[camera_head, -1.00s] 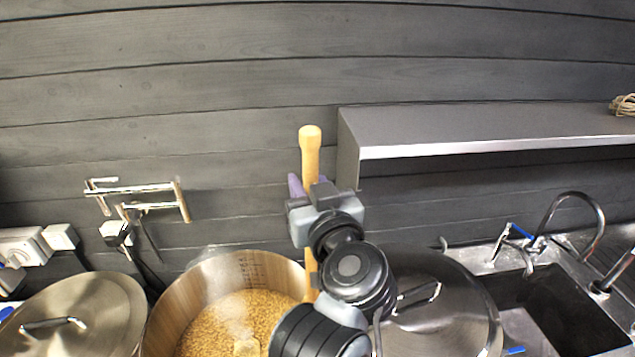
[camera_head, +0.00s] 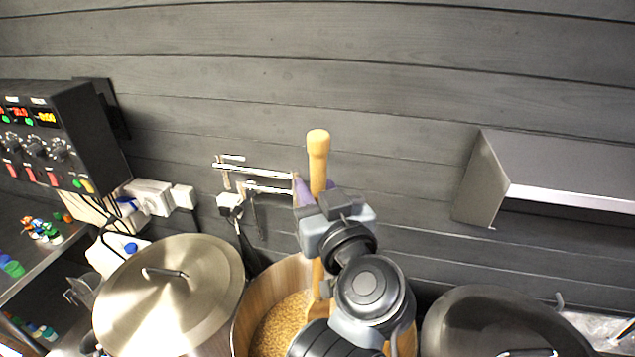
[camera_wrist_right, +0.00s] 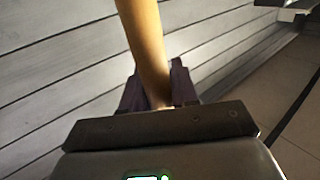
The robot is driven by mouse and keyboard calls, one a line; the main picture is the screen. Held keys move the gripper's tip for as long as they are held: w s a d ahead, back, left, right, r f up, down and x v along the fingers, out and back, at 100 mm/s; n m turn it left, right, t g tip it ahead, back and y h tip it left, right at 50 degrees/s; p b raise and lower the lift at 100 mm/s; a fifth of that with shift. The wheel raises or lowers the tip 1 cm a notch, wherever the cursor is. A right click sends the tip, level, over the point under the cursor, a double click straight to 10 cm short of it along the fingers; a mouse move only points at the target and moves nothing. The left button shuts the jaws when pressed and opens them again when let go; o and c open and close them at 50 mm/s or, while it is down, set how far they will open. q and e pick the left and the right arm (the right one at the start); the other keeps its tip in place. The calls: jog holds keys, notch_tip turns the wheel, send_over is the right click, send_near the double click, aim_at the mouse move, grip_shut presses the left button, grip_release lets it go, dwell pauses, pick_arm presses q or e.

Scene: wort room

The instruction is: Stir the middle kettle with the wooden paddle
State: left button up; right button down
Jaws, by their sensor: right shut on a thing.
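The wooden paddle (camera_head: 318,158) stands nearly upright, its rounded handle end at the top. My right gripper (camera_head: 308,192) is shut on the paddle's handle; in the right wrist view the handle (camera_wrist_right: 145,45) runs up from between the dark fingers (camera_wrist_right: 160,90). The open middle kettle (camera_head: 268,292) holds golden grain mash (camera_head: 280,325). The paddle's shaft goes down toward this kettle behind my right arm, and its lower end is hidden. My arm also covers the kettle's right part. My left gripper is not in view.
A lidded kettle (camera_head: 180,290) stands left of the middle one and another lid (camera_head: 490,325) lies to the right. A control box (camera_head: 60,140) is at the left. A metal shelf (camera_head: 560,175) juts from the wall at right.

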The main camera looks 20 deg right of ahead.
notch_tip(320, 180, down, 20)
jog(key=b, duration=1.3)
jog(key=shift+r+b, duration=0.15)
jog(key=shift+b, duration=0.25)
notch_tip(320, 180, down, 14)
jog(key=b, duration=1)
jog(key=shift+f, duration=0.25)
notch_tip(320, 180, down, 2)
jog(key=shift+f+b, duration=0.15)
jog(key=shift+b, duration=0.8)
